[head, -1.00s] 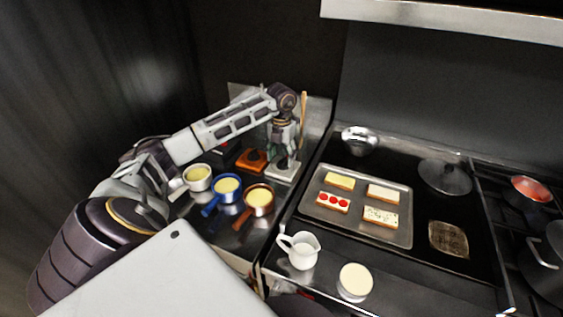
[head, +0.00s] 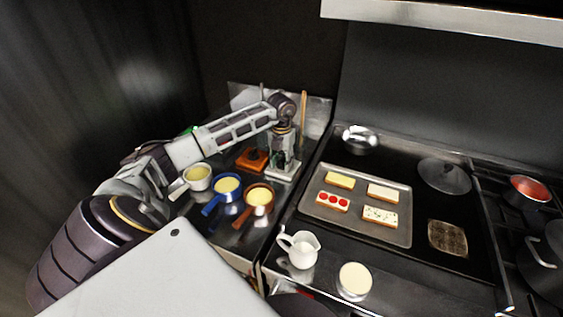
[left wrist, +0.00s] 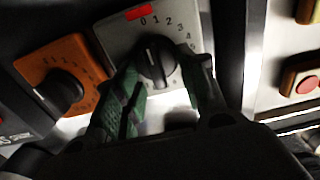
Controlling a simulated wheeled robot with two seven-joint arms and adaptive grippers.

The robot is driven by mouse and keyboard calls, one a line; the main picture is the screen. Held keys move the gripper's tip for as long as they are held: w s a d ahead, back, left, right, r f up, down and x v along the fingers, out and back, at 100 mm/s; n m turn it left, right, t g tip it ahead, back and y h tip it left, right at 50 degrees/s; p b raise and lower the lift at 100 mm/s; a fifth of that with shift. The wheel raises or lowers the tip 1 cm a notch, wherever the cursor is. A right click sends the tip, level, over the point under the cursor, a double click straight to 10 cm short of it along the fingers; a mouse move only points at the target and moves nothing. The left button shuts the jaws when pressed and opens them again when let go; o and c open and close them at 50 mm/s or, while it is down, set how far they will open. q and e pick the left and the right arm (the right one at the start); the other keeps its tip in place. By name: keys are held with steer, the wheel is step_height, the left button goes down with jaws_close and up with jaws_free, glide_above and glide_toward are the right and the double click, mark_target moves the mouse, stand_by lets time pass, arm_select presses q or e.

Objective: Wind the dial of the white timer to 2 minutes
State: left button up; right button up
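The white timer (head: 282,172) stands at the back of the left counter, partly hidden by my left gripper (head: 283,158). In the left wrist view its pale face (left wrist: 115,38) carries numbers and a red mark near 0. Its black dial (left wrist: 157,64) has a light pointer line that appears to point up toward 0. My left gripper (left wrist: 162,85) has one green-dark finger on each side of the dial. A gap shows between the dial and the right finger, so the fingers look open around it. My right gripper is not in view.
An orange timer (head: 251,160) stands just left of the white one. Several small pans, including a blue one (head: 227,187) and a copper one (head: 259,199), sit in front. A tray (head: 318,212) with toasts lies to the right.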

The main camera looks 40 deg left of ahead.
arm_select(q)
steer(key=shift+c, duration=0.6)
steer(key=shift+a+m, duration=0.15)
steer(key=shift+m, duration=0.25)
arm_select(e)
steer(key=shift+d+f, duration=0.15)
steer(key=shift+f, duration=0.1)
arm_select(q)
steer(key=shift+a+m+b, duration=0.1)
steer(key=shift+m+b, duration=0.45)
steer(key=shift+m, duration=0.25)
steer(key=m, duration=0.2)
steer(key=shift+a+m+b, duration=0.15)
steer(key=shift+m+b, duration=0.15)
steer(key=shift+b, duration=0.1)
steer(key=shift+m, duration=0.5)
steer(key=shift+a+m, duration=0.1)
steer(key=shift+m, duration=0.2)
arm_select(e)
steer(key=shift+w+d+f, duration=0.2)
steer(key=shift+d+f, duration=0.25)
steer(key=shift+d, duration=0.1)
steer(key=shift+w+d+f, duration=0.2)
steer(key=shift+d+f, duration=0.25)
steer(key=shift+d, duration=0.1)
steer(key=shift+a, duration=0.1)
